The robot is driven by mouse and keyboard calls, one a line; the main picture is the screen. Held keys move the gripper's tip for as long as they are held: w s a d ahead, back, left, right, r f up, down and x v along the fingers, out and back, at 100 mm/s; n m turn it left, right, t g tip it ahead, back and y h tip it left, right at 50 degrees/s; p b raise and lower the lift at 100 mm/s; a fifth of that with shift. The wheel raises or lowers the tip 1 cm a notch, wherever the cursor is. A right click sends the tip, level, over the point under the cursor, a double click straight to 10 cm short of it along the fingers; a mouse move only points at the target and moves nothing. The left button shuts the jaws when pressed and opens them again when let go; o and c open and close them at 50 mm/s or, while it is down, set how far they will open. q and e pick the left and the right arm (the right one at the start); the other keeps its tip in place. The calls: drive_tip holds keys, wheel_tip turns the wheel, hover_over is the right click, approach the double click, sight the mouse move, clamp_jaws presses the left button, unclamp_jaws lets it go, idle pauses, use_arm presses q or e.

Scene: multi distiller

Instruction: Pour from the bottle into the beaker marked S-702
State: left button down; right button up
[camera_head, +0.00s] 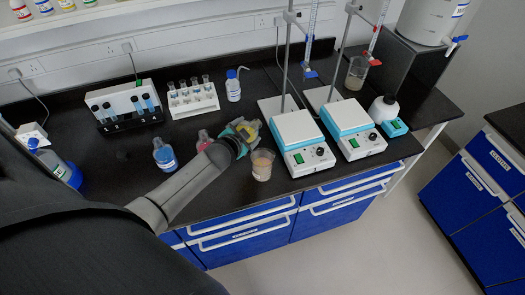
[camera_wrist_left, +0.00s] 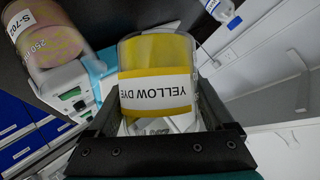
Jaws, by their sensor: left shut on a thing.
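My left gripper (camera_head: 243,134) is shut on the yellow dye bottle (camera_wrist_left: 156,88), whose label reads YELLOW DYE upside down in the left wrist view. In the head view the gripper mostly hides the bottle (camera_head: 255,125), held just behind and above the beaker marked S-702 (camera_head: 262,167). This beaker stands on the black bench near its front edge and holds a cloudy pinkish-tan liquid. Its S-702 and 250 ml markings show at the upper left of the left wrist view (camera_wrist_left: 47,42). No stream between bottle and beaker is visible. My right gripper is out of view.
Two hotplate stirrers (camera_head: 299,135) (camera_head: 352,128) with stands are right of the beaker. A blue bottle (camera_head: 164,155) and a partly hidden red one (camera_head: 204,139) stand left. Vial racks (camera_head: 192,101) (camera_head: 125,104) are behind.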

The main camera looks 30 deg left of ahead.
use_arm(q)
drive_tip(key=shift+a+r+n+h+p, duration=0.1)
drive_tip(key=shift+a+n+h+p, duration=0.2)
drive_tip(key=shift+n+h, duration=0.1)
drive_tip(key=shift+f+n+h+b, duration=0.3)
drive_tip(key=shift+f+b, duration=0.1)
drive_tip(key=shift+f, duration=0.45)
drive_tip(key=shift+w+r+n+h+p, duration=0.1)
drive_tip(key=shift+r+n+h+p, duration=0.2)
drive_tip(key=shift+r+n+h, duration=0.1)
drive_tip(key=shift+a+r+n+h, duration=0.1)
drive_tip(key=shift+r+n+h, duration=0.2)
drive_tip(key=shift+f+n+h+b, duration=0.25)
drive_tip(key=shift+n+h+b, duration=0.15)
drive_tip(key=shift+b, duration=0.35)
drive_tip(key=shift+h+b, duration=0.3)
drive_tip(key=shift+b, duration=0.05)
